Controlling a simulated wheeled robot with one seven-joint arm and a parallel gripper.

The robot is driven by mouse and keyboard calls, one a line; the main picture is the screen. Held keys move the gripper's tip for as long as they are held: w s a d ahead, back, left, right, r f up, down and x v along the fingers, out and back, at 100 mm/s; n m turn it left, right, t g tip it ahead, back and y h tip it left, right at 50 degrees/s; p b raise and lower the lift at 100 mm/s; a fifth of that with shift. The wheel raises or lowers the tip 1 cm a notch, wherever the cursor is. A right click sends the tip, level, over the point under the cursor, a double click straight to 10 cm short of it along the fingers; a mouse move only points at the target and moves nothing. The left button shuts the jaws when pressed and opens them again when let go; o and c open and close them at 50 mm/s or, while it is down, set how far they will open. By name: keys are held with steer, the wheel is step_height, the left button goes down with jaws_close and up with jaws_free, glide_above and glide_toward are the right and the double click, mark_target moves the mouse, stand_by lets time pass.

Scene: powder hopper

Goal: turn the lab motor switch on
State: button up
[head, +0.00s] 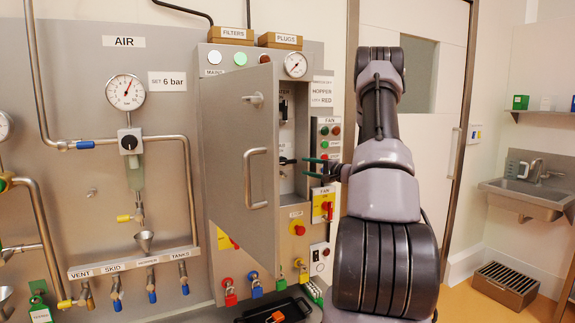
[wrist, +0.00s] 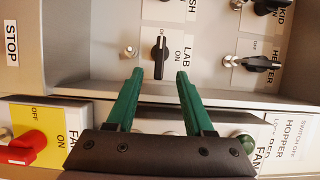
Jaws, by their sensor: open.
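The lab motor switch (wrist: 160,58) is a black knob on the grey panel inside the cabinet, beside the word LAB. In the wrist view the knob lies along the picture's vertical, its pale mark at the end by the OFF label; ON is to its right. My gripper (wrist: 160,74) is open and empty. Its two green fingers are spread to either side of the knob's lower end; whether the tips reach past the knob in depth I cannot tell. In the head view my gripper (head: 313,167) is at the open cabinet's right edge.
The cabinet door (head: 240,150) stands open to the left. The heater switch (wrist: 245,62) is right of the lab switch in the wrist view. A red fan knob on yellow (wrist: 25,147) and a green fan button (wrist: 246,143) are near the fingers.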

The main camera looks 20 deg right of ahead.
mark_target(287, 163)
steer(key=x, duration=0.9)
steer(key=shift+w+a, duration=0.15)
steer(key=shift+w, duration=0.1)
jaws_close()
